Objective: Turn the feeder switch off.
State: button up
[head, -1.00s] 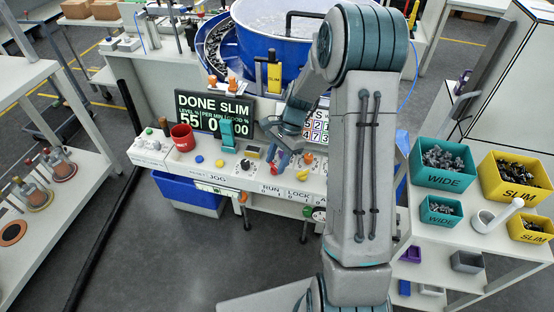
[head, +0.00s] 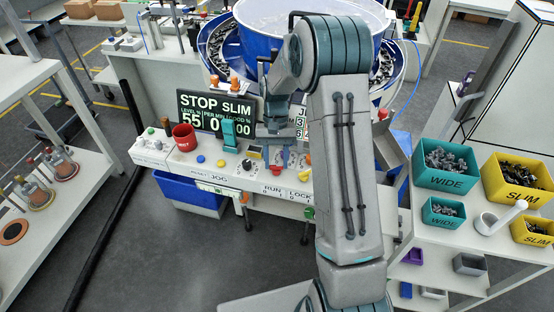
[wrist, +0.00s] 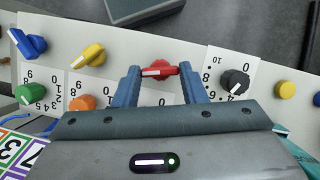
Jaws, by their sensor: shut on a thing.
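The red switch knob (wrist: 160,70) sits between the two blue fingers of my gripper (wrist: 159,72) in the wrist view. Its white mark lies nearly sideways and points left in that view. My gripper (head: 278,168) is shut on it at the front panel, by the RUN label (head: 272,189). In the head view the knob (head: 275,179) is partly hidden by the fingers. The display (head: 216,108) behind reads STOP SLIM, with 55, 0 and 00 below.
Beside the red knob are a black dial (wrist: 235,80), a yellow knob (wrist: 92,55), a blue knob (wrist: 30,43) and an orange knob (wrist: 84,102). A red cup (head: 184,137) stands left on the panel. The large blue bowl (head: 300,40) is behind.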

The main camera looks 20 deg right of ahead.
jog(key=n, duration=0.2)
jog(key=n+h, duration=0.2)
jog(key=n, duration=0.1)
jog(key=shift+a+n+b, duration=0.25)
jog(key=shift+n+b, duration=0.05)
dwell(0.4)
jog(key=o, duration=1)
jog(key=b+v, duration=0.1)
jog(key=v, duration=1.3)
jog(key=shift+a, duration=0.15)
